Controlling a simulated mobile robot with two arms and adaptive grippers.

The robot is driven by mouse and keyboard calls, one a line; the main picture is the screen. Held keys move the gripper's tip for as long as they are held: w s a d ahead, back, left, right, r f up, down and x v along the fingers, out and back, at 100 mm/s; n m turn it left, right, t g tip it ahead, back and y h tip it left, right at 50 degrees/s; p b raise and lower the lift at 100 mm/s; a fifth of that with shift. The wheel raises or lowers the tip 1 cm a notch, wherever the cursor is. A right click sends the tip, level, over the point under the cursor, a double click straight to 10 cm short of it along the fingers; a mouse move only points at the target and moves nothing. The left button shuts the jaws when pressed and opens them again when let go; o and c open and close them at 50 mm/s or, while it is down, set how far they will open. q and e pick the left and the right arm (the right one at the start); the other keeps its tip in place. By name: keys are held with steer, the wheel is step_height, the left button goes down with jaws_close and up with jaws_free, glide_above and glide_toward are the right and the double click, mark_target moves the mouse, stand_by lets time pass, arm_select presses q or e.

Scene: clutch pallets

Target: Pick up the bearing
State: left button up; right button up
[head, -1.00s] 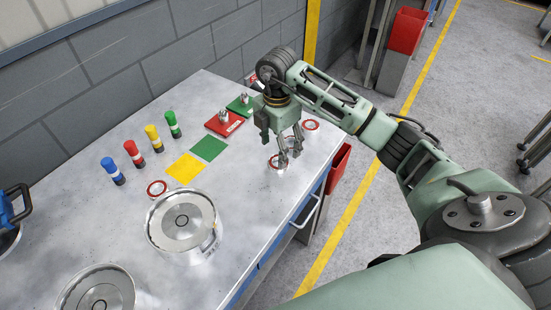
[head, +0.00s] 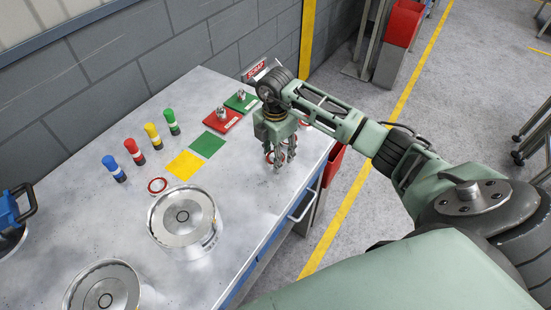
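My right gripper (head: 281,162) points down, low over the right side of the metal table (head: 235,205). Its fingers stand apart, around or just above a red-and-white ring (head: 269,157) on the tabletop. I cannot make out a bearing clearly; the fingers hide much of what is at that ring. My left gripper is not in view.
Two large round metal housings (head: 183,217) (head: 103,289) stand at the front. Yellow (head: 184,165) and green (head: 208,144) squares lie mid-table. Red (head: 221,121) and green (head: 242,102) plates carry small metal parts. Several coloured cylinders (head: 152,135) stand at the back left.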

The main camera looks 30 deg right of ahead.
steer(key=c, duration=0.6)
steer(key=shift+r, duration=0.15)
